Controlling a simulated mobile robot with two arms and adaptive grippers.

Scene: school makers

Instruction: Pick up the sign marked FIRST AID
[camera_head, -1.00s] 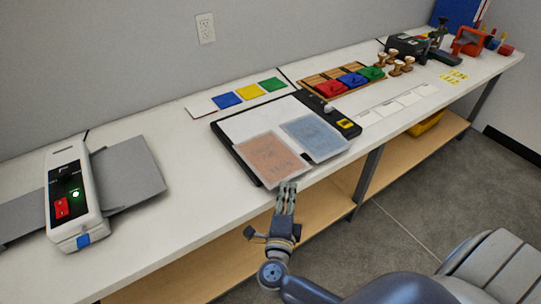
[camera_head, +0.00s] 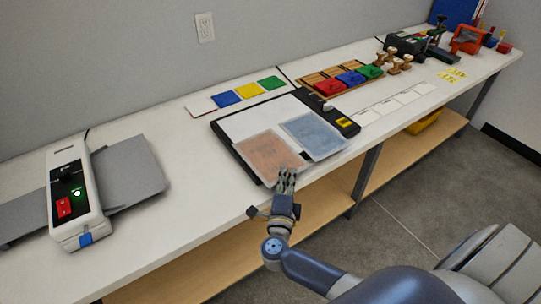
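Two sheets lie side by side on a black-edged paper trimmer (camera_head: 241,152): an orange-brown sheet (camera_head: 268,153) and a blue-grey sheet (camera_head: 315,136). Both carry faint markings too small to read, so I cannot tell which one is marked FIRST AID. My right gripper (camera_head: 287,173) is at the near edge of the orange-brown sheet, by its near right corner. Its fingers look close together, but I cannot tell whether they are open, shut or touching the sheet. My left gripper is out of view.
A white laminator-like machine (camera_head: 62,215) with a grey tray stands at the left. Behind the trimmer lie coloured squares (camera_head: 249,91) and a wooden tray (camera_head: 313,79) with coloured blocks. The white tabletop (camera_head: 190,200) is clear between machine and trimmer. A wooden shelf runs below.

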